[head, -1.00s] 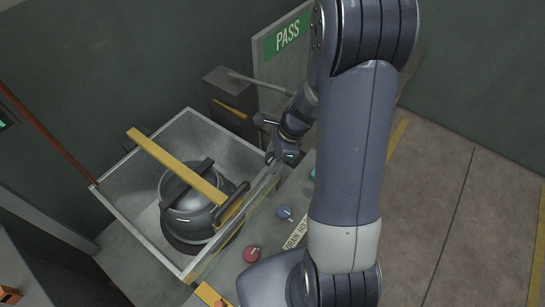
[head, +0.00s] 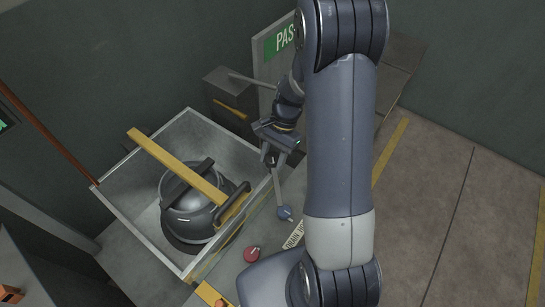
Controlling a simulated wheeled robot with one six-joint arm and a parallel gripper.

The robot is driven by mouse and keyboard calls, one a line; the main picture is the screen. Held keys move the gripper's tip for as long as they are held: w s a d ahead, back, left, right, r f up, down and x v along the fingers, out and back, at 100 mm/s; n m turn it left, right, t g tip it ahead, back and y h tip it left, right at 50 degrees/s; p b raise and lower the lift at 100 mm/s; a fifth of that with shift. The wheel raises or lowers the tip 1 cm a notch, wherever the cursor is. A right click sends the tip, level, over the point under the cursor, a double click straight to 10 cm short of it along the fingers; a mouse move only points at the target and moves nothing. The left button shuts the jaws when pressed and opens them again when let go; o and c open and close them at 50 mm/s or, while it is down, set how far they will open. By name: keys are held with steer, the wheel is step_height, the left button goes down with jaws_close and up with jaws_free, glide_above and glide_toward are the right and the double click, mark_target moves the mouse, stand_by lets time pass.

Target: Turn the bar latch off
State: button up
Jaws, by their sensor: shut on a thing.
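A slim pale grey bar (head: 278,183) runs from a blue round knob (head: 284,212) on the bench top up to my gripper (head: 271,158). My gripper is shut on the far end of this bar, at the right rim of the metal box (head: 118,205). The fingertips are small and partly hidden, so the exact grip is hard to see. A yellow bar (head: 165,155) lies across a dark lidded pot (head: 190,218) inside the box, with a black handle (head: 232,203) near its lower end.
A red knob (head: 252,254) sits on the bench left of a printed label strip (head: 294,235). A grey block (head: 230,88) and a panel with a green PASS sign (head: 284,38) stand behind my gripper. Open floor (head: 450,200) lies to the right.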

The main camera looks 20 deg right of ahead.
steer(key=n+g+h, duration=0.1)
steer(key=n, duration=0.3)
steer(key=shift+n, duration=0.3)
steer(key=n+h, duration=0.2)
steer(key=n, duration=0.2)
steer(key=shift+g, duration=0.4)
steer(key=shift+n, duration=0.3)
steer(key=o, duration=1)
steer(key=shift+c, duration=0.2)
steer(key=v, duration=1)
steer(key=shift+w+r+b, duration=0.2)
steer(key=shift+r+b, duration=0.2)
steer(key=shift+b, duration=0.05)
